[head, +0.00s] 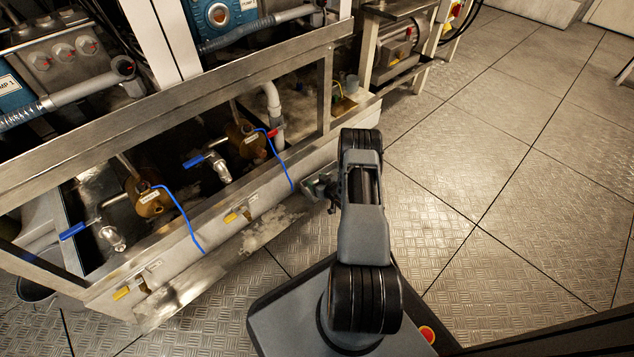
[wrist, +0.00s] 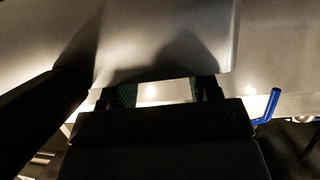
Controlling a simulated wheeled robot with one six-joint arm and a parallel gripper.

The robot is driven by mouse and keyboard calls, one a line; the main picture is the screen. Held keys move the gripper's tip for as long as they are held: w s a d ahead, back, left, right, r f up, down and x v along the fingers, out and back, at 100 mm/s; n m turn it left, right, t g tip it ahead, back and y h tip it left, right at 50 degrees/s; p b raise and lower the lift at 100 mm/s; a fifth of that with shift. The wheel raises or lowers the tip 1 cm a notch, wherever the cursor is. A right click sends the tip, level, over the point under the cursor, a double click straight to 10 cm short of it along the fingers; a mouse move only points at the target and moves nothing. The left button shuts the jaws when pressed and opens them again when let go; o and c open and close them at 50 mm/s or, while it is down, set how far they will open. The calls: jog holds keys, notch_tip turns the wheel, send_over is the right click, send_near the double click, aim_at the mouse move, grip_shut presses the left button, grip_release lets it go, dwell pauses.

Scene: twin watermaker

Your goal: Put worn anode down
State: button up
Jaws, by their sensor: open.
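My gripper (head: 320,186) is beside the front rail of the metal frame, at the end of my arm. In the wrist view my gripper (wrist: 158,92) is open, with a green pad on each finger. Only a pale, bright surface shows between the fingers, and I see nothing held there. I cannot make out the worn anode in either view; it may be hidden by my arm. Two brass housings with white labels stand in the frame, one at the left (head: 150,197) and one farther right (head: 246,141). A blue wire runs from each over the front rail.
Blue-handled valves (head: 205,158) stand beside the housings. Yellow-handled fittings (head: 238,215) sit on the front rail. A small grey cup (head: 352,84) stands at the frame's far end. The plated floor (head: 500,180) at the right is clear.

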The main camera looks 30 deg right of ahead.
jog(key=shift+r, duration=0.5)
jog(key=p+v, duration=0.6)
jog(key=v, duration=0.6)
jog(key=w+a+r+g+h, duration=0.2)
jog(key=w+r+g, duration=0.1)
jog(key=r, duration=0.8)
jog(key=w+a+r+g+h, duration=0.2)
jog(key=w+a+r+g, duration=0.1)
jog(key=r, duration=0.9)
jog(key=s+a+r+g+y, duration=0.1)
jog(key=s+a+r+g, duration=0.1)
jog(key=s+a+r, duration=0.5)
jog(key=s+a+r+m+g+y, duration=0.1)
jog(key=s+a+r+g, duration=0.1)
jog(key=s+a+r, duration=0.5)
jog(key=s+a, duration=0.4)
jog(key=s, duration=0.1)
jog(key=shift+g+y, duration=0.3)
jog(key=shift+g, duration=0.1)
jog(key=shift+a+r, duration=0.1)
jog(key=shift+r, duration=0.1)
